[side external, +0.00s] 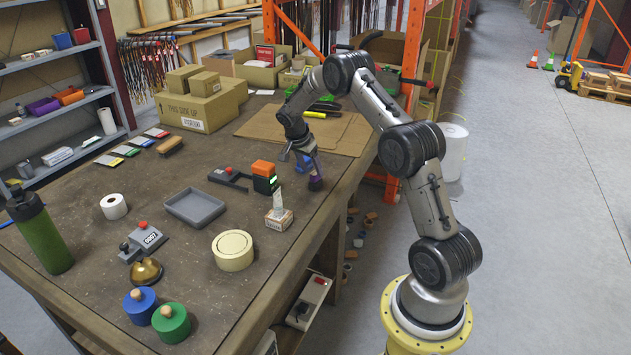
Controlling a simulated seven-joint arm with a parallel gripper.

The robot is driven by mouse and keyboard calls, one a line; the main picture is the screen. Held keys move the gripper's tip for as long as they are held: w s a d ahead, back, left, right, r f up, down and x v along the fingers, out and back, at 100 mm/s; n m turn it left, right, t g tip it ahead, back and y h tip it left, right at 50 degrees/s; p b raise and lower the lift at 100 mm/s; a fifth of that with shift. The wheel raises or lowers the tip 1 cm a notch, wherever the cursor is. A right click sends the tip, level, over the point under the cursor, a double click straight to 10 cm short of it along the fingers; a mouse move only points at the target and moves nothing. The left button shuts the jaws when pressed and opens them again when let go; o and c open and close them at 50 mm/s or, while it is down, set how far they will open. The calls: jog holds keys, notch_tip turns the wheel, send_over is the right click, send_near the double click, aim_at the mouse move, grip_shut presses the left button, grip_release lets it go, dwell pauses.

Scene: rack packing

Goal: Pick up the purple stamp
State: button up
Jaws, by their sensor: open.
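The purple stamp (316,184) stands near the right edge of the workbench. My gripper (309,168) points down right above it, with its fingers at the stamp's upper part. The fingers are open. They hide the top of the stamp, and I cannot tell whether they touch it. A small blue shape (301,163) shows at the left of the fingers; I cannot make out what it is.
An orange-and-black stamp (264,178) stands close left of my gripper. A small tissue-like box (279,219) is in front. A grey tray (194,207), a cream tape roll (233,250) and cardboard sheets (345,134) lie around. The bench edge is close on the right.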

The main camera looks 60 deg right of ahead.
aim_at(314, 173)
jog(key=shift+x, duration=2.75)
jog(key=shift+s+a, duration=0.1)
jog(key=shift+s, duration=0.05)
grip_shut()
